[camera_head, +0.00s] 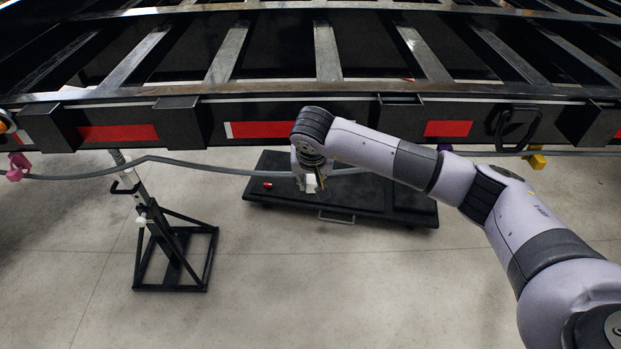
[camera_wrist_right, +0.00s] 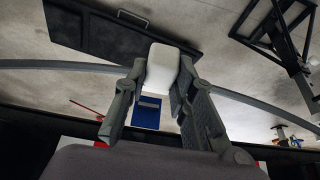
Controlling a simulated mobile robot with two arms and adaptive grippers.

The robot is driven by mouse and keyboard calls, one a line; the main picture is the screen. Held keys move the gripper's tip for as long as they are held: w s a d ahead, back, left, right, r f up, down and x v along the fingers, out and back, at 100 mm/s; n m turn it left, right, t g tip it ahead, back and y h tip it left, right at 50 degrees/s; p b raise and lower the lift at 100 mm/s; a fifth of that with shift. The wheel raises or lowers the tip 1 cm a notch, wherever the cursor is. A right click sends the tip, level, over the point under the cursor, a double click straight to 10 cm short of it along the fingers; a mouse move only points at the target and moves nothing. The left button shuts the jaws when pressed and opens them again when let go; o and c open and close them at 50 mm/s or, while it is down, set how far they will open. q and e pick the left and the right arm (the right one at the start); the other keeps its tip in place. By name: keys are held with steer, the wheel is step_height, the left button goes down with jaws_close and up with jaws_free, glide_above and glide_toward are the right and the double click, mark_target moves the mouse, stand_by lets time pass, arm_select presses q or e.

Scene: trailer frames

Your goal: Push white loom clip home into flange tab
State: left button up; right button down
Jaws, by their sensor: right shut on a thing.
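My right gripper (camera_head: 309,179) hangs just below the front rail of the trailer frame (camera_head: 365,108). In the right wrist view its two fingers (camera_wrist_right: 161,78) are shut on the white loom clip (camera_wrist_right: 163,66), one on each side. The clip shows small and white below the gripper in the head view (camera_head: 312,186). The grey loom (camera_head: 215,167) runs along under the rail and passes behind the gripper and clip. I cannot tell whether the clip touches a flange tab; no tab shows clearly. My left gripper is not in view.
A pink clip (camera_head: 18,166), a purple clip (camera_head: 444,148) and a yellow clip (camera_head: 536,160) sit along the loom. A black stand (camera_head: 176,250) is at left. A black creeper board (camera_head: 400,205) lies on the floor behind the gripper. The floor in front is clear.

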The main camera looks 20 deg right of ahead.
steer(key=shift+w, duration=0.1)
steer(key=shift+w+d+f+b, duration=0.1)
steer(key=shift+w+b, duration=0.2)
steer(key=shift+b, duration=0.1)
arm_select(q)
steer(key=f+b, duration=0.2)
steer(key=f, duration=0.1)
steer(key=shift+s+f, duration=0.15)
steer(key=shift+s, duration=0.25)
arm_select(e)
steer(key=w, duration=0.2)
steer(key=w+d, duration=0.1)
steer(key=w, duration=0.1)
steer(key=shift+w+d, duration=0.2)
steer(key=shift+w, duration=0.15)
arm_select(q)
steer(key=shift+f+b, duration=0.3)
steer(key=shift+b, duration=0.05)
arm_select(e)
steer(key=shift+w+d, duration=0.2)
steer(key=shift+w, duration=0.45)
stand_by(0.5)
steer(key=c, duration=1.2)
jaws_free()
steer(key=shift+c, duration=0.2)
